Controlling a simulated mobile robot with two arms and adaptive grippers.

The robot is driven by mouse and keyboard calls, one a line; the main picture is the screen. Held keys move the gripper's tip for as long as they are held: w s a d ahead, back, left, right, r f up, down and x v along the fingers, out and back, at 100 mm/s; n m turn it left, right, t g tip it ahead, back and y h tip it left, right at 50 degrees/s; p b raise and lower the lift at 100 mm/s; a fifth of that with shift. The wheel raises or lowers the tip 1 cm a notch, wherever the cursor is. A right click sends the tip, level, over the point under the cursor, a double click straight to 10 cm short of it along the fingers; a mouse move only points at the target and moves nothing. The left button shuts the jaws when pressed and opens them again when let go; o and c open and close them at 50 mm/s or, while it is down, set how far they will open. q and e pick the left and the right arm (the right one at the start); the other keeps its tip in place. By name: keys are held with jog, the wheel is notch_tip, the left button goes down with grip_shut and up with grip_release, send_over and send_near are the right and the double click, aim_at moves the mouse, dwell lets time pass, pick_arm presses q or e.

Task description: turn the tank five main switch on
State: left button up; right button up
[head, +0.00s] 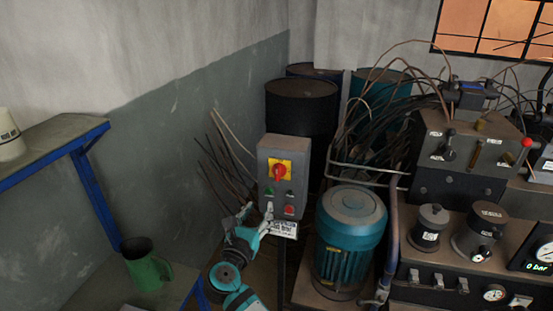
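A grey switch box (283,160) stands on a post in the middle of the head view. On its front is a red rotary handle (281,172) on a yellow plate, with the handle close to upright. Below it are a small green button and a red button (289,210). A label plate (284,229) hangs under the box; its text is too small to read surely. My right gripper (255,213) is at the box's lower left corner, below the handle. Its fingers look apart, with nothing seen between them. My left gripper is not in view.
A teal motor (350,238) stands right of the box, beside a hydraulic unit (465,150) with hoses and gauges. Dark drums (301,105) and cables stand behind. At left are a blue-edged shelf (45,150) and a green jug (146,268).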

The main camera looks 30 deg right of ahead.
aim_at(277, 174)
jog(key=p+x, duration=0.2)
jog(key=x, duration=1.5)
jog(key=shift+w+d+r, duration=0.1)
jog(key=shift+d, duration=0.1)
grip_shut()
